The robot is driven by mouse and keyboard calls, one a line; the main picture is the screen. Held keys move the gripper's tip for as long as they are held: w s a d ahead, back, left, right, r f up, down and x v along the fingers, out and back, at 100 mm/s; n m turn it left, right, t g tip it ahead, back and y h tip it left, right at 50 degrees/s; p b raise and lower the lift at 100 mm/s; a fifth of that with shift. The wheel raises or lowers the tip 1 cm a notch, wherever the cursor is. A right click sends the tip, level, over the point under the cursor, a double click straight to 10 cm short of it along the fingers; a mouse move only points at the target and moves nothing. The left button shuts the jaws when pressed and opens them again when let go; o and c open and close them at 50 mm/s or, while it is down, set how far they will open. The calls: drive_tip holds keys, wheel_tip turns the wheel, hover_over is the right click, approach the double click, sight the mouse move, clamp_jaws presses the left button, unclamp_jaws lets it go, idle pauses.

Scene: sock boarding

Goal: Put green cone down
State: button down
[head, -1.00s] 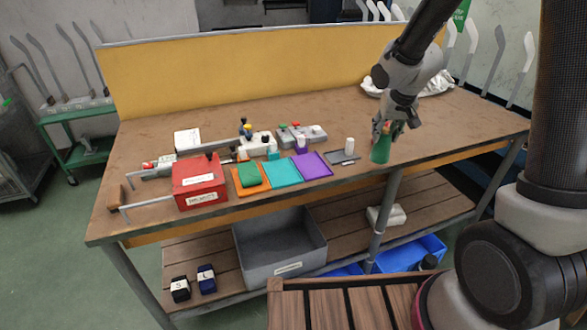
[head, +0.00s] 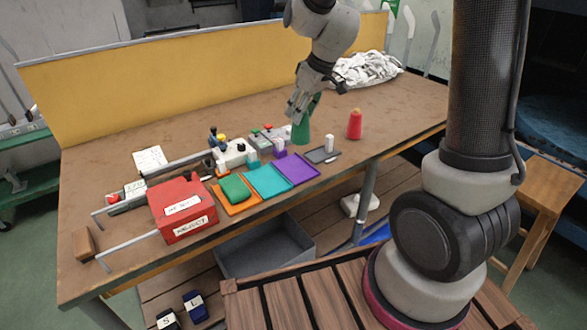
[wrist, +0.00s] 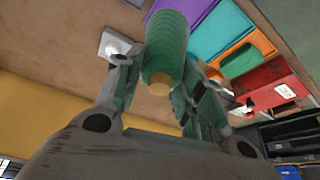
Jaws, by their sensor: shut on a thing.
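The green cone (head: 301,131) is between the fingers of my gripper (head: 298,108), which is shut on it. In the head view it is upright over the wooden table, behind the grey mat; I cannot tell if its base touches the wood. In the wrist view the green cone (wrist: 167,42) sits between the two fingers (wrist: 155,85), its small tan tip toward the camera. The fingers hide part of its upper end in the head view.
A red cone (head: 354,126) stands to the right. Left of the grey mat (head: 322,155) lie purple (head: 298,170), teal (head: 270,182) and orange mats, then a red reject box (head: 181,215). White cloth (head: 365,68) lies behind. The table's right part is mostly bare.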

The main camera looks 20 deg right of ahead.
sight(295, 139)
drive_tip(key=shift+s+a+f+n, duration=0.1)
drive_tip(key=shift+s+a+n, duration=0.05)
drive_tip(key=shift+a+n, duration=0.3)
drive_tip(key=shift+s+a+f+n, duration=0.15)
drive_tip(key=shift+a+n, duration=0.1)
drive_tip(key=shift+a, duration=0.25)
wheel_tip(295, 139, down, 8)
drive_tip(key=shift+f, duration=0.25)
drive_tip(key=c, duration=0.9)
unclamp_jaws()
drive_tip(key=shift+f, duration=0.1)
drive_tip(key=v, duration=1.2)
drive_tip(key=s+d+r+m+h, duration=0.1)
drive_tip(key=s+d+r+m, duration=0.3)
drive_tip(key=s, duration=0.7)
drive_tip(key=s+d+r+m+h, duration=0.1)
drive_tip(key=s+d+r+m, duration=0.3)
drive_tip(key=s, duration=0.7)
drive_tip(key=d+r, duration=0.2)
drive_tip(key=d, duration=0.2)
drive_tip(key=shift+s+d+h, duration=0.15)
drive_tip(key=shift+s+h, duration=0.15)
